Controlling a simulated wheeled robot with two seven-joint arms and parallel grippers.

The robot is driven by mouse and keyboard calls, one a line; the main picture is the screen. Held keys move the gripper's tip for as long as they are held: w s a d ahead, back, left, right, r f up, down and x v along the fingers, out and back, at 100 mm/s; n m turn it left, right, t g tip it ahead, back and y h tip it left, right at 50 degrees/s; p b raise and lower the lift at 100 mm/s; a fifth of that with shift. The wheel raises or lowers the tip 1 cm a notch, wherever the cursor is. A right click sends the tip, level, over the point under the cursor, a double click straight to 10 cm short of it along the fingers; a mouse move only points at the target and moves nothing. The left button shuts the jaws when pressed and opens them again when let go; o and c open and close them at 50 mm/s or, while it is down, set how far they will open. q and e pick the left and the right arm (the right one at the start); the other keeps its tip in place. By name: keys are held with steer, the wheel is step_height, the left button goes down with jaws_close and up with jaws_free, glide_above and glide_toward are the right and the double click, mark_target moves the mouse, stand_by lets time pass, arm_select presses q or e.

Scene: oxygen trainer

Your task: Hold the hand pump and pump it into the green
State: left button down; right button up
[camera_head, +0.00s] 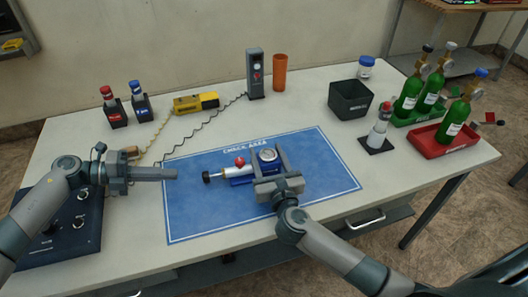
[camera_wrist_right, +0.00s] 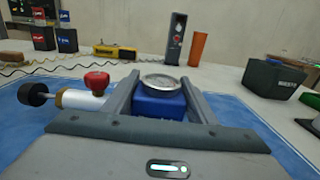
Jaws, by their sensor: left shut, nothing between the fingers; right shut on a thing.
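The hand pump (camera_head: 238,173) lies on the blue check-area mat (camera_head: 205,218). It has a blue body, a silver barrel with a red knob, a black plunger handle at the left end and a round gauge on top. My right gripper (camera_head: 273,170) is shut on the pump's blue body (camera_wrist_right: 158,104), with one finger on each side; the gauge (camera_wrist_right: 160,82) shows between them. The gauge's needle is too small to read. My left gripper (camera_head: 176,174) is shut and empty, left of the black handle (camera_head: 206,177) and apart from it.
Green bottles stand in a green tray (camera_head: 405,119) and a red tray (camera_head: 431,146) at the right. A dark bin (camera_head: 350,100), an orange cylinder (camera_head: 279,73) and a grey meter (camera_head: 255,75) stand behind the mat. A yellow device (camera_head: 196,103) lies back left. The mat's front is clear.

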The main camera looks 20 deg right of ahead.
steer(key=o, duration=1.6)
steer(key=s, duration=0.4)
steer(key=s+a, duration=0.1)
steer(key=s, duration=0.7)
steer(key=shift+a, duration=0.15)
